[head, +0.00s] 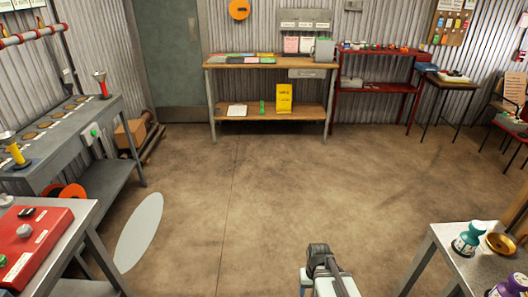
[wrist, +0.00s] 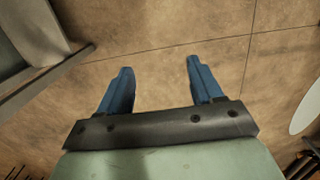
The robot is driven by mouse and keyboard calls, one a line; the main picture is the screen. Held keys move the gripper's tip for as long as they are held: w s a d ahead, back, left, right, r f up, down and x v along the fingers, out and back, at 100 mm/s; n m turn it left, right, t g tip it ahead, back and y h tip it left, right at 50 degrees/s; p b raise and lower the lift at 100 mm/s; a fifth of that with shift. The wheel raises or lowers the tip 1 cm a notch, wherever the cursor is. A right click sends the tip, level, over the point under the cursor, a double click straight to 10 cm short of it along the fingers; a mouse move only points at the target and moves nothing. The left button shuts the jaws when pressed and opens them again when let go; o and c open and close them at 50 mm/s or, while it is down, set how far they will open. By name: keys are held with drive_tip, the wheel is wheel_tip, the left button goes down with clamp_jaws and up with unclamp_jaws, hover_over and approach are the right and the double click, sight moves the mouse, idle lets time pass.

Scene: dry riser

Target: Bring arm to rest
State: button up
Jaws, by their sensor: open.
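My gripper (wrist: 158,75) shows in the wrist view with its two blue fingers spread apart and nothing between them. Bare brown floor lies beyond the fingertips. In the head view, part of my arm (head: 325,272) shows at the bottom, right of the middle, above the floor. The fingers cannot be made out in that view.
A metal table (head: 440,245) with a teal bottle (head: 468,239) and a brass piece (head: 501,244) stands at lower right. A table with a red panel (head: 30,240) stands at lower left, beside a grey bench (head: 60,150). A wooden workbench (head: 225,68) is at the back. The middle floor is clear.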

drive_tip(key=s+f+g, duration=0.3)
drive_tip(key=s+f, duration=0.5)
drive_tip(key=s, duration=0.5)
drive_tip(key=s+f+g, duration=0.2)
drive_tip(key=s+f, duration=0.6)
drive_tip(key=s, duration=0.5)
drive_tip(key=shift+g, duration=0.4)
